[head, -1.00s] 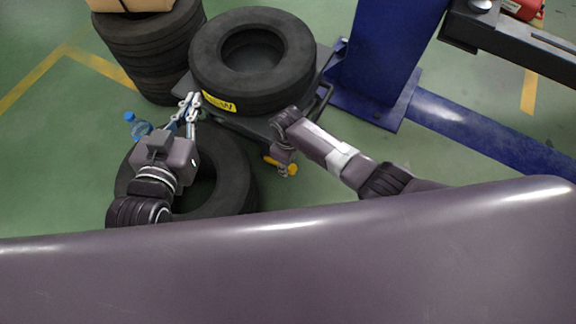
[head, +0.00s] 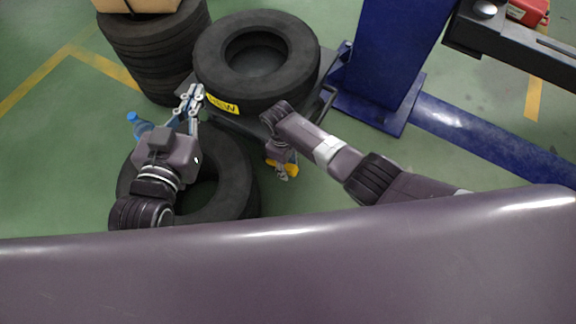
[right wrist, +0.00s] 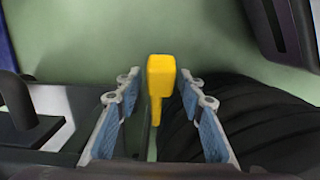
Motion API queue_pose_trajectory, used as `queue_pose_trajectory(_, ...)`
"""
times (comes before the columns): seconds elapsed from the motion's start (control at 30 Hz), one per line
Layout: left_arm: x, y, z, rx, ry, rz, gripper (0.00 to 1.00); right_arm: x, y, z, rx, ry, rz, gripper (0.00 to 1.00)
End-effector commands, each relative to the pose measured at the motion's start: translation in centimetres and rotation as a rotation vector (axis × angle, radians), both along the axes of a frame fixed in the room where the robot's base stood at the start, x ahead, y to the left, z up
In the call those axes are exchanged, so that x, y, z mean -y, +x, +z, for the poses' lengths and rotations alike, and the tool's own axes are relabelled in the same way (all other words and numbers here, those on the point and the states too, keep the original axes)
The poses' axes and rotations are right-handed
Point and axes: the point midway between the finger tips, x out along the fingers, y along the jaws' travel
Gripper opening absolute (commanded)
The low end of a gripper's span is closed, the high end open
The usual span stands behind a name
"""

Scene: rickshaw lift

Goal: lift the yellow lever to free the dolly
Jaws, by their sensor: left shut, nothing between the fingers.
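The yellow lever (head: 291,169) shows low at the near side of the dolly (head: 238,122), partly hidden by my right gripper (head: 282,172). In the right wrist view the lever (right wrist: 160,78) stands between the two open fingers of my right gripper (right wrist: 159,98), with a gap on each side. The dolly is a dark platform with a large tire (head: 255,62) lying on it, marked with a yellow label. My left gripper (head: 190,98) is shut and empty, beside the dolly's left corner, above a floor tire.
Another tire (head: 232,180) lies on the floor under my left arm. Stacked tires (head: 155,55) carry a box at the back left. A blue post (head: 390,55) stands right of the dolly.

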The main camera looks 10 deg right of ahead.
Motion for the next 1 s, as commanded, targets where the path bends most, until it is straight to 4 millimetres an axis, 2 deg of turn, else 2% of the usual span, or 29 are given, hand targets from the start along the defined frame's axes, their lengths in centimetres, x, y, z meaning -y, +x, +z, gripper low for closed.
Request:
queue_pose_trajectory(0.3,0.1,0.1,-0.1,-0.002,0.000,-0.003,0.00,-0.1,0.0,0.1,0.002,0.002,0.000,0.41)
queue_pose_trajectory(0.47,0.1,0.1,-0.1,-0.002,0.000,-0.002,0.00,-0.2,0.2,0.9,0.003,0.004,0.001,0.41)
queue_pose_trajectory(0.63,0.0,0.0,-0.1,-0.001,0.000,-0.001,0.00,-0.3,0.2,3.0,0.004,0.003,0.000,0.41)
queue_pose_trajectory(1.0,0.0,0.0,-0.1,-0.001,0.000,0.000,0.00,-0.9,0.7,9.9,0.004,0.003,0.000,0.41)
